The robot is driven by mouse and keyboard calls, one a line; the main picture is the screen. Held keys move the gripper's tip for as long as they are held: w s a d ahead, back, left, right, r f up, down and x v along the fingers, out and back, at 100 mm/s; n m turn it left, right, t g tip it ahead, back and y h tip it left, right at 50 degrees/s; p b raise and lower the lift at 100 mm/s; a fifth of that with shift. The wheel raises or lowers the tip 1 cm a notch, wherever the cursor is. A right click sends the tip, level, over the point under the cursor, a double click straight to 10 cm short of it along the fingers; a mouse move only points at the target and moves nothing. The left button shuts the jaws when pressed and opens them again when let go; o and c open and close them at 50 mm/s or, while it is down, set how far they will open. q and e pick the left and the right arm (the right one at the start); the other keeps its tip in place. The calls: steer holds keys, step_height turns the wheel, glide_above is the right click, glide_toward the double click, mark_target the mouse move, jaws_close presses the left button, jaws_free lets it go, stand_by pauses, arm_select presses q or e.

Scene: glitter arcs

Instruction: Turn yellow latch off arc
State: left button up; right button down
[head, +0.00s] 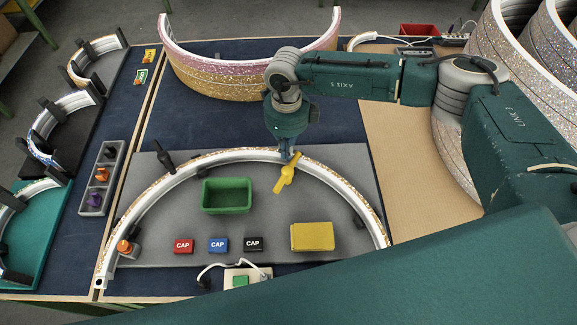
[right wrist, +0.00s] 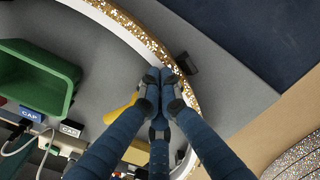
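The yellow latch (head: 284,178) sits at the inner edge of the white, glitter-edged arc (head: 196,164), near the arc's top. Its arm slants down and to the left, over the grey board. My right gripper (head: 287,156) is at the latch's upper end, pointing down and partly covering it. In the right wrist view the fingertips (right wrist: 158,76) are together beside the arc (right wrist: 137,36). The yellow latch (right wrist: 118,110) shows from behind the left finger; whether the fingers grip it is hidden. My left gripper is not in view.
A green bin (head: 227,196), a yellow block (head: 312,237) and red, blue and black CAP blocks (head: 218,245) lie inside the arc. Black clamps (head: 164,158) and an orange one (head: 124,247) sit along it. A tall pink-gold arc (head: 235,80) stands behind.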

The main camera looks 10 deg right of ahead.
steer(key=shift+s+d, duration=0.1)
steer(key=shift+d, duration=0.05)
steer(key=shift+s+d, duration=0.4)
steer(key=shift+d, duration=0.25)
